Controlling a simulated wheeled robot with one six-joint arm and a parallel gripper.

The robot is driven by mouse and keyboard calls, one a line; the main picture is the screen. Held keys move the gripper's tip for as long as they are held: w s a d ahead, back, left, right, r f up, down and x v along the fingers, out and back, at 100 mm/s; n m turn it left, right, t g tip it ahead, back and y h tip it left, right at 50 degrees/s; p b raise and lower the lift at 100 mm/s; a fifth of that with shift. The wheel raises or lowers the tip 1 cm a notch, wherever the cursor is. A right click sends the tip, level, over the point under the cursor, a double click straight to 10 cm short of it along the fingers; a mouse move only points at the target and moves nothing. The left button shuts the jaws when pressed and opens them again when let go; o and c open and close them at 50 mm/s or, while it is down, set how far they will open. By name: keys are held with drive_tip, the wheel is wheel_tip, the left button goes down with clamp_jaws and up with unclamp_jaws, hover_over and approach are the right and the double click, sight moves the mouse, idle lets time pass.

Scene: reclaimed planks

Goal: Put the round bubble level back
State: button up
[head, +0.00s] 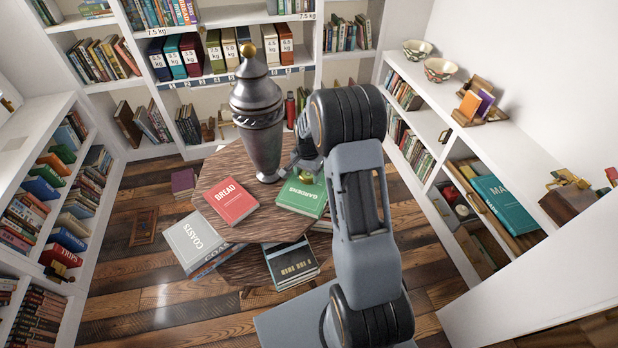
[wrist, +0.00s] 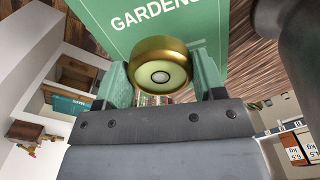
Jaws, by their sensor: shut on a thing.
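The round bubble level (wrist: 162,66) is a squat brass-coloured disc with a pale glass face, seen in the wrist view. My gripper (wrist: 160,76) is shut on it, with one green finger on each side. The green book marked GARDENS (wrist: 150,22) lies beyond the level there. In the head view my gripper (head: 306,164) is over the round wooden table, by the far end of the green book (head: 302,197).
A tall dark metal urn (head: 262,130) stands close left of my gripper on the round table (head: 215,172). A red BREAD book (head: 231,201) lies on the table's near left. More books lie lower down, including COASTS (head: 197,240). Shelves line three sides; plank floor (head: 130,290) shows at left.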

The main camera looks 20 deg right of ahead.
sight(309, 178)
drive_tip(key=shift+w+d+f, duration=0.2)
drive_tip(key=shift+d+f, duration=0.05)
drive_tip(key=shift+f, duration=0.05)
wheel_tip(309, 178, down, 2)
drive_tip(key=shift+w+d+f, duration=0.1)
drive_tip(key=shift+w, duration=0.05)
drive_tip(key=shift+f, duration=0.6)
drive_tip(key=shift+f, duration=0.1)
drive_tip(key=shift+f, duration=0.15)
drive_tip(key=o, duration=1.1)
drive_tip(key=shift+c, duration=0.2)
